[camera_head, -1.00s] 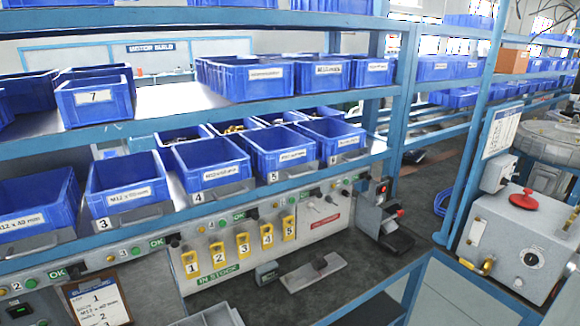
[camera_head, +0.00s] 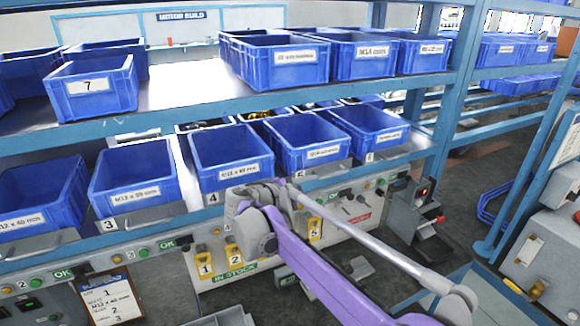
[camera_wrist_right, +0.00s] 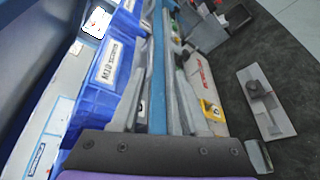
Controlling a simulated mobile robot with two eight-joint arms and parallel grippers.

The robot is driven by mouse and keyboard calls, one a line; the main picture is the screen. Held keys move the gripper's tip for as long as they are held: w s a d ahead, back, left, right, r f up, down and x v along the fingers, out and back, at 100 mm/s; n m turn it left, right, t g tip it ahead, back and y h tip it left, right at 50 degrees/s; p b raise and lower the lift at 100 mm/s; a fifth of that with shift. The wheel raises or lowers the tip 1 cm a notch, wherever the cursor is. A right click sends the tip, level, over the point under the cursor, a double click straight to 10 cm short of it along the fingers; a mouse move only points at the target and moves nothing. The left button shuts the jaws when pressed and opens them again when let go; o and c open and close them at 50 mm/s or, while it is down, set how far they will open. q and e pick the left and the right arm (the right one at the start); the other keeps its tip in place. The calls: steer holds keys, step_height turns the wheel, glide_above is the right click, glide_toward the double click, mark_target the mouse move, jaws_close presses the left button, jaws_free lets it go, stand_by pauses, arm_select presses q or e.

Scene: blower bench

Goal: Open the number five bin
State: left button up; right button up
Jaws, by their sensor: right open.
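The number five bin (camera_head: 307,130) is a blue open-topped bin in the lower shelf row, between the number four bin (camera_head: 230,155) and the number six bin (camera_head: 370,126). Its number plate (camera_head: 300,173) shows beneath its front, and the bin sits level with its neighbours. My right gripper (camera_head: 262,195) is in front of and below bins four and five; the wrist hides much of the fingers in the head view. In the right wrist view the gripper (camera_wrist_right: 156,75) is open, its fingers on either side of a blue rail, beside a labelled blue bin (camera_wrist_right: 107,68). I see no grip on a handle.
A control panel with yellow number tags (camera_head: 234,254) lies below the row, partly behind my right arm. A grey box with a red light (camera_head: 415,205) stands to its right. Another shelf of bins (camera_head: 283,62) is above.

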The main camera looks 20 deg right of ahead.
mark_target(329, 176)
steer(key=x, duration=0.6)
steer(key=w+r+p+x, duration=0.1)
steer(key=x, duration=0.3)
steer(key=shift+r, duration=0.1)
jaws_close()
steer(key=shift+a, duration=0.1)
stand_by(1.2)
